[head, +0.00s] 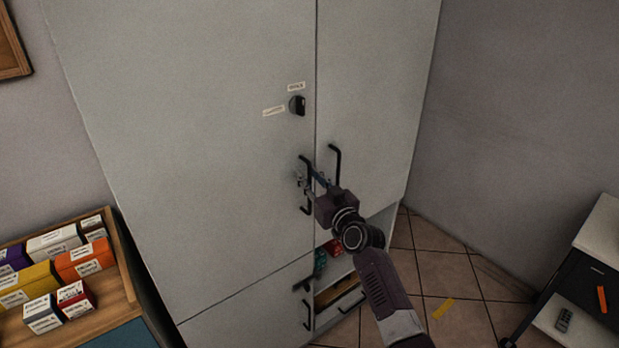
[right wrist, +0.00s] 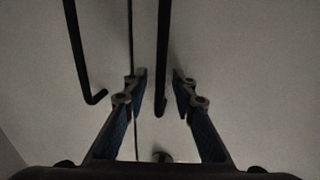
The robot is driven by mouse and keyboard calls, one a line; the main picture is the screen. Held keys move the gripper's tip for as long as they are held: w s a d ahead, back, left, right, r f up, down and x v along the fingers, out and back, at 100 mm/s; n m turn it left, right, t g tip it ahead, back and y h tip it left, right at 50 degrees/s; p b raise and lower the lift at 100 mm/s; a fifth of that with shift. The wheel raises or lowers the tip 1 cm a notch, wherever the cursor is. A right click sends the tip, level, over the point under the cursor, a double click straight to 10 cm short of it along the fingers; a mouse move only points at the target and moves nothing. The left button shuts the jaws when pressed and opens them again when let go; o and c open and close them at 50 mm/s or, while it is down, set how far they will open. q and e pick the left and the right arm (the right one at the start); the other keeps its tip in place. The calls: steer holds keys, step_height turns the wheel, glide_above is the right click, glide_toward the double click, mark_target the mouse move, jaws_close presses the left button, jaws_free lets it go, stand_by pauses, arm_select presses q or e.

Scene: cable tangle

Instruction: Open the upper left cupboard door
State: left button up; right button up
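The upper left cupboard door (head: 200,130) is a tall pale panel and looks shut, flush along the seam with the upper right door (head: 370,90). Its dark bar handle (head: 304,160) stands upright near that seam. My right gripper (head: 309,178) is at this handle, partly covering it. In the right wrist view, the open fingers (right wrist: 161,85) have the handle (right wrist: 163,50) between them, with a gap on each side; contact is not visible. A dark knob (head: 297,105) sits higher on the left door. My left gripper is out of view.
The upper right door's handle (head: 335,165) is close beside my gripper. Below are a lower left door with a handle (head: 306,312) and an open shelf with small items. A wooden tray of boxes (head: 112,235) stands at left.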

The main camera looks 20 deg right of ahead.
jaws_close()
stand_by(0.6)
